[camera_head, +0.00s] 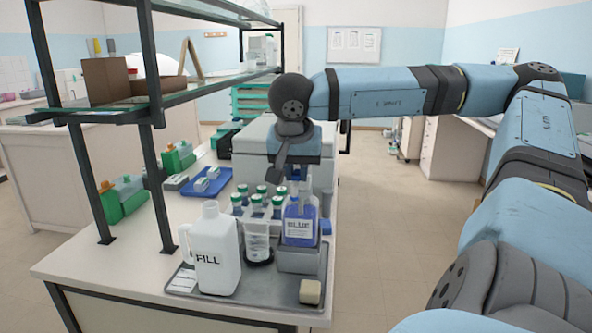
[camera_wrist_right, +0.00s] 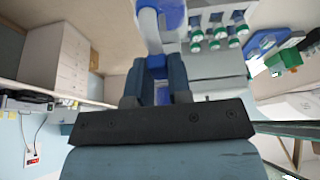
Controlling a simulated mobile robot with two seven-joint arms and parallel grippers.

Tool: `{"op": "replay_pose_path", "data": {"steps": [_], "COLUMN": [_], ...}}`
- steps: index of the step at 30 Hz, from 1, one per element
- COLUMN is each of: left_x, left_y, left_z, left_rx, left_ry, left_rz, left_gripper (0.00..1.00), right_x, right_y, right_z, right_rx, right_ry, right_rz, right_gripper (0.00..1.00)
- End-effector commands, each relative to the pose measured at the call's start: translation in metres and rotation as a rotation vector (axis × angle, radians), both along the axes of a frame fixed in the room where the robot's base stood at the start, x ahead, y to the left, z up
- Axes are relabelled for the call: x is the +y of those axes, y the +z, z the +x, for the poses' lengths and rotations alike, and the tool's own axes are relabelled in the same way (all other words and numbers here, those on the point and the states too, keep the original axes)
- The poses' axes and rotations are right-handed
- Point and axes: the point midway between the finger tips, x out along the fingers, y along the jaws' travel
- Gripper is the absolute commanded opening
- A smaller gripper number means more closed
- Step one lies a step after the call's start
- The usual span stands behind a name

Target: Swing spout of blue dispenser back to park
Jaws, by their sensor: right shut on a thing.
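The blue dispenser (camera_head: 299,222) is a clear bottle of blue liquid with a white label reading BLUE. It stands upright at the right side of the grey tray. My right gripper (camera_head: 298,184) is directly above it and covers most of its top and spout. In the right wrist view, the fingers of my right gripper (camera_wrist_right: 157,85) are closed on a blue part at the dispenser's top, which looks like the spout. The dispenser's blue and white body (camera_wrist_right: 163,22) shows beyond the fingertips. The exact angle of the spout is hidden. My left gripper is not in view.
Several green-capped bottles (camera_head: 257,203) stand behind. A shelf post (camera_head: 88,180) rises at the left.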

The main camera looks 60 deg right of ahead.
Motion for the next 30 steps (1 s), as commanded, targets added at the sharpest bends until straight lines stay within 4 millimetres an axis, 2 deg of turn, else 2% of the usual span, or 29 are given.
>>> {"op": "replay_pose_path", "data": {"steps": [5, 6, 9, 20, 23, 30], "left_x": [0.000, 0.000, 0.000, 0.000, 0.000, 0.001], "left_y": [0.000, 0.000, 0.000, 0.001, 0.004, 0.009], "left_z": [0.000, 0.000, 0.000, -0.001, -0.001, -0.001], "left_rx": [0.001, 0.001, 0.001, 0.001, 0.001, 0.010], "left_ry": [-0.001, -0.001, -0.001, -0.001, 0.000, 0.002], "left_rz": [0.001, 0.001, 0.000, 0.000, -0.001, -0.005], "left_gripper": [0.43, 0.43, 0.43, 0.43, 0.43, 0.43], "right_x": [0.001, 0.001, 0.001, 0.002, 0.007, 0.025], "right_y": [0.000, 0.000, 0.000, 0.006, 0.018, 0.069], "right_z": [0.000, 0.000, 0.000, -0.001, -0.002, -0.011], "right_rx": [0.000, 0.000, 0.000, 0.000, -0.002, -0.001], "right_ry": [0.001, 0.001, 0.000, -0.001, 0.001, -0.001], "right_rz": [0.002, 0.002, 0.002, 0.000, 0.001, -0.002], "right_gripper": [0.00, 0.25, 0.45, 0.45, 0.45, 0.45]}}
